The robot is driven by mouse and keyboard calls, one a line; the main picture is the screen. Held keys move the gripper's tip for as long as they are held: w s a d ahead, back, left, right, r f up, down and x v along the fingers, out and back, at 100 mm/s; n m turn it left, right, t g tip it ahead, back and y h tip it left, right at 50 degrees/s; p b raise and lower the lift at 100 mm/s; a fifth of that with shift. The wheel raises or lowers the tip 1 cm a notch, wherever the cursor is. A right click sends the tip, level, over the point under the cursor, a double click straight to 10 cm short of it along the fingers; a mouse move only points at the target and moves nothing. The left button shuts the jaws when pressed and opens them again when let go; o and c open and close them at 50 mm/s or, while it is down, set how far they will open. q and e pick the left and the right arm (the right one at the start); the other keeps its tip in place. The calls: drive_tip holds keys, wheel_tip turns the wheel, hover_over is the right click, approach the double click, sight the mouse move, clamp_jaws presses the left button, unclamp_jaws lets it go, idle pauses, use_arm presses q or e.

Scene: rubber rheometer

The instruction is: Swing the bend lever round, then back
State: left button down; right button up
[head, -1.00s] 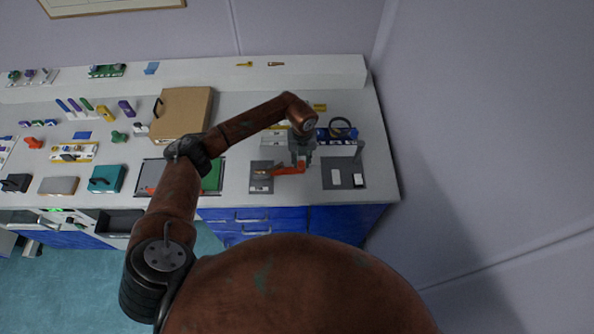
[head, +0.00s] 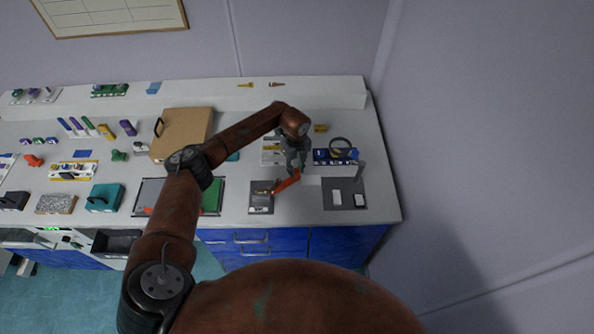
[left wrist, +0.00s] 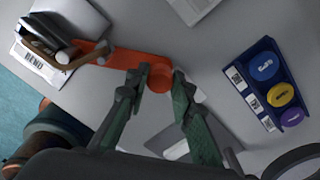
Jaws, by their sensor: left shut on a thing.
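The orange bend lever (head: 286,183) runs from its fixture on a grey plate (head: 261,207) up and to the right on the bench. In the left wrist view the lever (left wrist: 125,62) reaches from the fixture, with its printed label (left wrist: 35,68), to a round orange knob at its free end. My left gripper (head: 292,170) is at that free end, pointing down. In the left wrist view its two fingers (left wrist: 160,78) are on either side of the knob, shut on it. My right gripper is not in view.
To the right is a grey mat (head: 344,199) with white pieces. Behind it stands a blue rack (left wrist: 268,85) with coloured round pots. A brown box (head: 182,133) and a green-and-grey board (head: 212,196) lie to the left. A wall closes the right side.

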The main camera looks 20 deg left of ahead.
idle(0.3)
use_arm(q)
drive_tip(key=c, duration=1.7)
unclamp_jaws()
drive_tip(key=shift+o, duration=0.2)
wheel_tip(320, 180, up, 12)
